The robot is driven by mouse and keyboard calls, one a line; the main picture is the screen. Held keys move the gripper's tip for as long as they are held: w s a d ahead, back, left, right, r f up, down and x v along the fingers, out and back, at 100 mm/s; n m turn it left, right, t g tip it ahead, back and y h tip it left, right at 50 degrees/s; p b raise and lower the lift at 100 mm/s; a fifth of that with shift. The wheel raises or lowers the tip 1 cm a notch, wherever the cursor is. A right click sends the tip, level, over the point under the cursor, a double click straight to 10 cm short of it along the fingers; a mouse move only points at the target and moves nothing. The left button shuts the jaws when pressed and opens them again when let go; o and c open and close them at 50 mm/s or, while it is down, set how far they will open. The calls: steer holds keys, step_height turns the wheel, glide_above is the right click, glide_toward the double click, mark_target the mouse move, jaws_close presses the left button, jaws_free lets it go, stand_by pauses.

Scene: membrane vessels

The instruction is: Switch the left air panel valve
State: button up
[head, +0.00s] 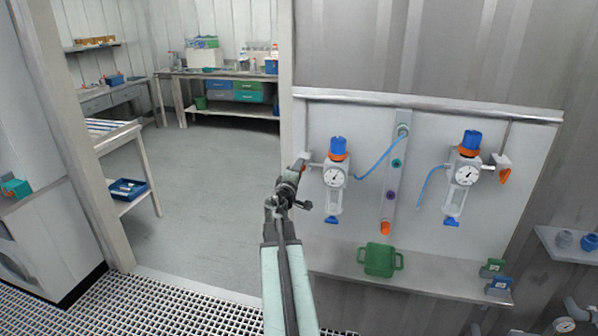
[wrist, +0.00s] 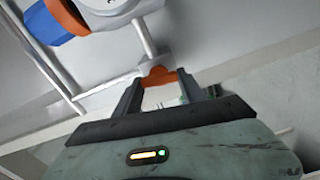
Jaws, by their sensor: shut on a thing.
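The left air panel valve is a white fitting with an orange handle, at the left edge of the panel beside the left regulator (head: 334,176). In the head view my gripper (head: 298,168) is at this valve and covers most of it. In the wrist view the orange handle (wrist: 157,76) sits between my two fingers (wrist: 160,88), and they are shut on it. A white pipe runs from the handle's fitting up to the regulator. The handle's exact angle is hard to tell.
The right regulator (head: 464,175) has its own orange valve handle (head: 505,175), hanging down. A blue hose (head: 377,155) runs from the left regulator to the middle strip. A green bin (head: 380,260) stands on the ledge below. The floor left of the panel is clear.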

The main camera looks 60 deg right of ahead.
steer(key=shift+a, duration=0.1)
stand_by(0.3)
steer(key=o, duration=1.4)
steer(key=shift+w, duration=0.1)
steer(key=shift+c, duration=0.2)
